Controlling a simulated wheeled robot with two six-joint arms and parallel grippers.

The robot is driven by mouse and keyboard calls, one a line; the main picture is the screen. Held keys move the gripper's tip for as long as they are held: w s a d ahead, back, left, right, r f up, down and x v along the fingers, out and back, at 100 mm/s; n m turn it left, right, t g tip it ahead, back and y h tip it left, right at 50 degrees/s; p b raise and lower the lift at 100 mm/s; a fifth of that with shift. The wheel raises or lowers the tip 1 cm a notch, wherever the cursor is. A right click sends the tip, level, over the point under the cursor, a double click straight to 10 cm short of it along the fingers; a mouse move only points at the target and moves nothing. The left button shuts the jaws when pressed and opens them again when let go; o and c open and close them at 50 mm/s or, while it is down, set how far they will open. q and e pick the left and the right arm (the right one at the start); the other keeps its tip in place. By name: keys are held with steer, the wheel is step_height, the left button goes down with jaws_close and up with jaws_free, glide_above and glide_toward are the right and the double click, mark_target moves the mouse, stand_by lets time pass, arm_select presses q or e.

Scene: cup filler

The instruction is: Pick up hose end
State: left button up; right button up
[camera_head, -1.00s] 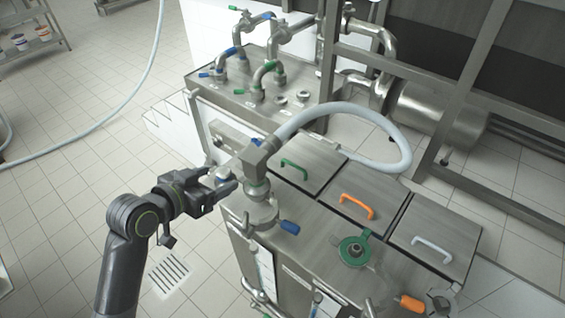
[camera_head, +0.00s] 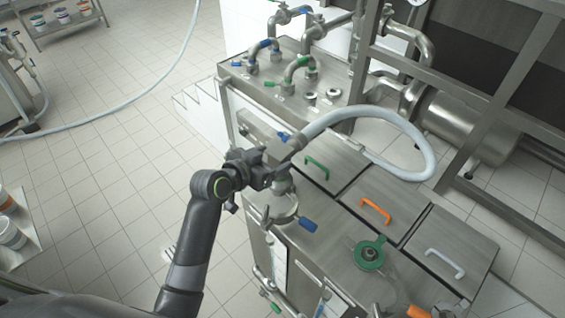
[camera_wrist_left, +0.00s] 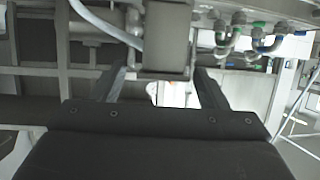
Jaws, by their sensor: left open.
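The hose end is a grey angled connector (camera_head: 291,148) on a white hose (camera_head: 398,121). The hose (camera_wrist_left: 105,22) runs off to the upper left there. My right gripper is not in view.
The steel tank unit (camera_head: 335,228) has lids with green (camera_head: 317,167), orange (camera_head: 376,210) and white handles (camera_head: 445,263). A blue-handled valve (camera_head: 308,225) and a green round fitting (camera_head: 370,253) lie near its front edge. Metal pipes stand behind. The tiled floor at left is mostly clear.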

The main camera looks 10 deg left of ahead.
mark_target(283, 150)
arm_select(q)
steer(key=shift+w+d+p, duration=0.35)
steer(key=shift+w+p, duration=0.05)
steer(key=shift+w, duration=0.2)
steer(key=x, duration=0.1)
steer(key=p+x, duration=0.1)
steer(key=x, duration=0.1)
steer(key=shift+w+a+r, duration=0.1)
steer(key=shift+a, duration=0.1)
steer(key=shift+w+d+f, duration=0.3)
steer(key=shift+w+f, duration=0.05)
steer(key=shift+w, duration=0.15)
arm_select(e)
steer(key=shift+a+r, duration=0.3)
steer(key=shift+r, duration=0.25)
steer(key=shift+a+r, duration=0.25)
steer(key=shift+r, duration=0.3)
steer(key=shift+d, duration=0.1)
arm_select(q)
steer(key=shift+c, duration=0.6)
jaws_close()
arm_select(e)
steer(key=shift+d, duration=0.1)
arm_select(q)
steer(key=shift+w+r, duration=0.1)
steer(key=shift+r, duration=0.05)
